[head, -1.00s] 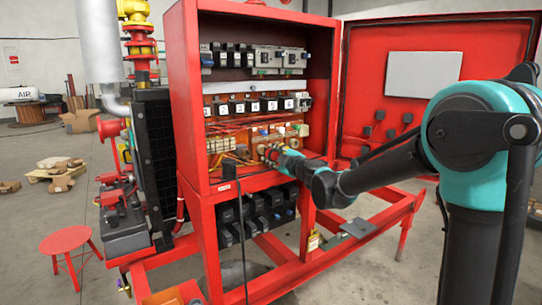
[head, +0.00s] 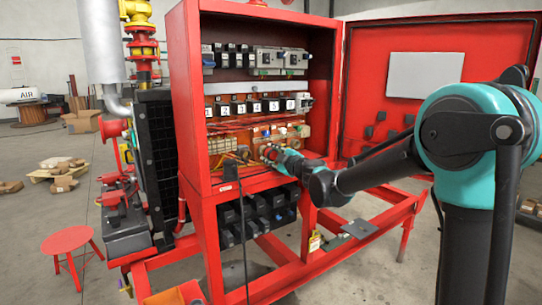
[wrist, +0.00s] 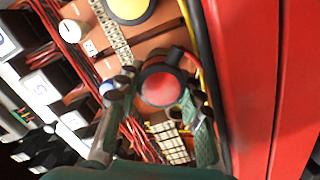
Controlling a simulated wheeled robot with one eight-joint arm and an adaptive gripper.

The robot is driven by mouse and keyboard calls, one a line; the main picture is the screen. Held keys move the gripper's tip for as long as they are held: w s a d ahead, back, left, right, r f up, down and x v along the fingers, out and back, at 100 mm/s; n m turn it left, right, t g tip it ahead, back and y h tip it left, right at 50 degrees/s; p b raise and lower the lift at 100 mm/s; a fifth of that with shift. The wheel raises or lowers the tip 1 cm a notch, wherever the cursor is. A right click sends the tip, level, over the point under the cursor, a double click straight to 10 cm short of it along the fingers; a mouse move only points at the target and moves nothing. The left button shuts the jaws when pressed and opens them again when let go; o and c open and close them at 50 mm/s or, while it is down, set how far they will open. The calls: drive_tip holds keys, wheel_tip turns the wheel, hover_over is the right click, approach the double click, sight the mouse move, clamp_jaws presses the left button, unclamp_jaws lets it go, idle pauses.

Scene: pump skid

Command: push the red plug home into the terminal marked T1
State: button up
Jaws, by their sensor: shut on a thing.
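The red plug (wrist: 160,90) is a round red piece with a black collar, between the two fingers of my gripper (wrist: 158,115) in the wrist view. My gripper is shut on it. In the head view my gripper (head: 268,154) is inside the red cabinet, at the lower row of round fittings. The T1 marking cannot be read in either view, so I cannot tell which fitting is T1. The space behind the plug is hidden by the plug and fingers, and I cannot tell whether it touches a terminal.
A yellow round fitting (wrist: 130,8) and a white one (wrist: 72,30) are near the plug. Red wires (wrist: 62,28) run alongside numbered black modules (head: 240,108). The red cabinet wall (wrist: 262,90) is close on the right in the wrist view. The open door (head: 440,80) stands right.

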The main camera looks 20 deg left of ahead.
drive_tip(key=shift+w+a, duration=0.4)
drive_tip(key=shift+a, duration=0.05)
idle(0.4)
drive_tip(key=o, duration=1.2)
drive_tip(key=shift+d, duration=0.1)
drive_tip(key=v, duration=1.2)
drive_tip(key=shift+c, duration=0.3)
